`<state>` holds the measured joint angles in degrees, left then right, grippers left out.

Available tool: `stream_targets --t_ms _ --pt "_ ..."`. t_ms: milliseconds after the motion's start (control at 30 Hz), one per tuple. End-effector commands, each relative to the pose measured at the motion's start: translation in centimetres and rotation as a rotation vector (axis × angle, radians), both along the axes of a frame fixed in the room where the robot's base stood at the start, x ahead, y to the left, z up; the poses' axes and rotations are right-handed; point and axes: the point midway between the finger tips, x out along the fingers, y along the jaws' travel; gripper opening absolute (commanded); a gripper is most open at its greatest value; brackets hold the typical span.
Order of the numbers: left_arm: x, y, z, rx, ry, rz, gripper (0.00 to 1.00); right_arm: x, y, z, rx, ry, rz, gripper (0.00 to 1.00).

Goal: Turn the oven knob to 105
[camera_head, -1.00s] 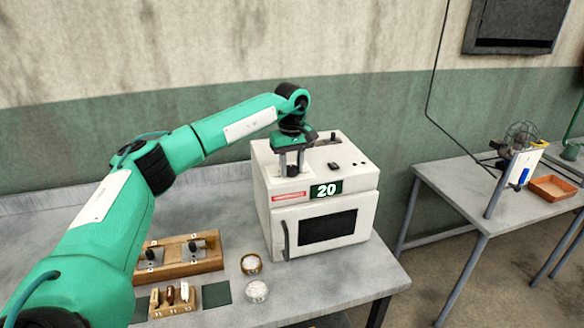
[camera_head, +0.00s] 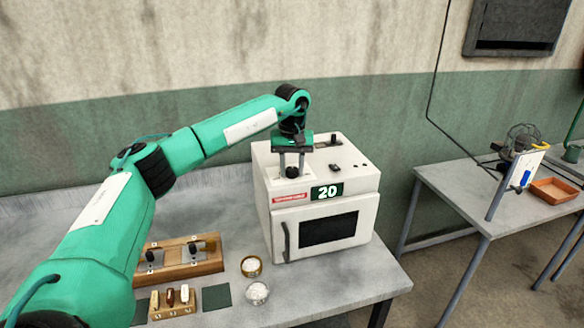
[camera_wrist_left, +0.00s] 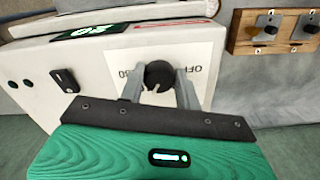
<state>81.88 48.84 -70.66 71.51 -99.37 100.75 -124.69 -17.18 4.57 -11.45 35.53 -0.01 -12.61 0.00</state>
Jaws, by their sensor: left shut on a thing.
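The white oven (camera_head: 258,180) stands on the grey table, with a green display (camera_head: 327,191) that reads 20. Its round black knob (camera_head: 292,171) is on the top face near the left front. The knob also shows in the left wrist view (camera_wrist_left: 159,73), on a white dial plate (camera_wrist_left: 203,52) with "OFF" and a partly hidden number ending in 80. My left gripper (camera_head: 292,168) points down at the knob. Its two grey fingers stand on either side of the knob, shut on it. My right gripper is not in view.
A second table (camera_head: 465,185) stands right.

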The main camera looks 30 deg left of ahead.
Motion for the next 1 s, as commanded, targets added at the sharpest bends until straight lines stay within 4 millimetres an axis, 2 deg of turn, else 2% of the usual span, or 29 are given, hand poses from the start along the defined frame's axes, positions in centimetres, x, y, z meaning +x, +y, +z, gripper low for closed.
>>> stream_targets --t_ms 133,167,233,267,533,667,767,1000 --pt "0.1 0.1 0.3 -0.001 -0.006 0.002 0.11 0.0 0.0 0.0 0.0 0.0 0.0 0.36" --pt "0.1 0.1 0.3 -0.001 -0.006 0.002 0.39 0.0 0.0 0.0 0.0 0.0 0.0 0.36" --pt "0.1 0.1 0.2 0.0 -0.005 0.002 0.53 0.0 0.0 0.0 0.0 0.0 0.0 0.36" --pt "0.1 0.0 0.2 -0.001 -0.004 0.002 0.55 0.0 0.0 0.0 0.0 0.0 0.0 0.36" --pt "0.0 0.0 0.1 0.0 -0.002 0.002 0.55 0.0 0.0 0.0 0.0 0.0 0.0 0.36" --pt "0.1 0.0 0.9 0.0 -0.004 0.002 0.55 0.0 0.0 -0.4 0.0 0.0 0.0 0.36" --pt "0.1 0.0 2.4 0.0 -0.005 0.002 0.55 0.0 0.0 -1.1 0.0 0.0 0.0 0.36" --pt "0.1 0.0 8.1 -0.002 -0.008 0.003 0.55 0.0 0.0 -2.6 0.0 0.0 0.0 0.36"
